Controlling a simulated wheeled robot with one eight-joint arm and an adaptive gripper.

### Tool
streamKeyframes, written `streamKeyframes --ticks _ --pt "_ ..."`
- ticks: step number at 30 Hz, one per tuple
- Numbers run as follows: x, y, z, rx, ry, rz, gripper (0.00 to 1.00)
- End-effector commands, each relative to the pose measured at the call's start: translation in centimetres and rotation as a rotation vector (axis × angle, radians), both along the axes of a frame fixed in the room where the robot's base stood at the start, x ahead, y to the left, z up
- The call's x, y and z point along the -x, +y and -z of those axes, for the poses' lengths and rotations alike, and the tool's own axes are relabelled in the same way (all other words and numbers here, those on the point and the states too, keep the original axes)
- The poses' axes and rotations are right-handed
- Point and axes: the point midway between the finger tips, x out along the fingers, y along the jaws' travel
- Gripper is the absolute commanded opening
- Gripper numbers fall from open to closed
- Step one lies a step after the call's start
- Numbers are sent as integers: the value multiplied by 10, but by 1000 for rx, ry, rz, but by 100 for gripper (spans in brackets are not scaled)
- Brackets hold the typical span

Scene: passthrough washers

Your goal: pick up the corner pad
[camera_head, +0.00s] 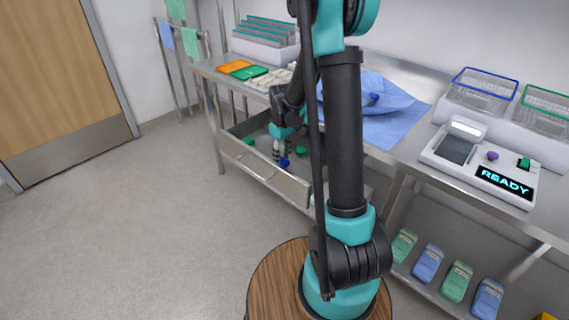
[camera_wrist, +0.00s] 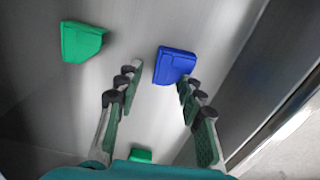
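A small blue pad (camera_wrist: 174,65) lies on the metal floor of the open drawer, just beyond my fingertips in the wrist view. It also shows in the head view (camera_head: 284,163), by the fingertips. A green pad (camera_wrist: 82,42) with a slanted corner lies to the left in the wrist view. Another green pad (camera_wrist: 140,155) shows partly at the bottom, cut off by my gripper's body. The pictures do not tell which one is the corner pad. My gripper (camera_wrist: 160,82) is open and empty, pointing down into the drawer (camera_head: 272,182).
The drawer's front wall runs close along the right in the wrist view. The steel counter (camera_head: 405,150) above holds a blue cloth (camera_head: 390,125), orange (camera_head: 235,67) and green trays, wire baskets and a device reading READY (camera_head: 480,165). A lower shelf holds green and blue packs.

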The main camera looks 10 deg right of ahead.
Motion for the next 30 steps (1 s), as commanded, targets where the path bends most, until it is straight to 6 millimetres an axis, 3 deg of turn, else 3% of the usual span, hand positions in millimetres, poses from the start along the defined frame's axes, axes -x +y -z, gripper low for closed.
streamKeyframes --ticks 6,15,30 --pt "0 0 0 0 0 0 37" --pt "0 0 0 0 0 0 1" --pt "0 0 -10 0 0 0 1"
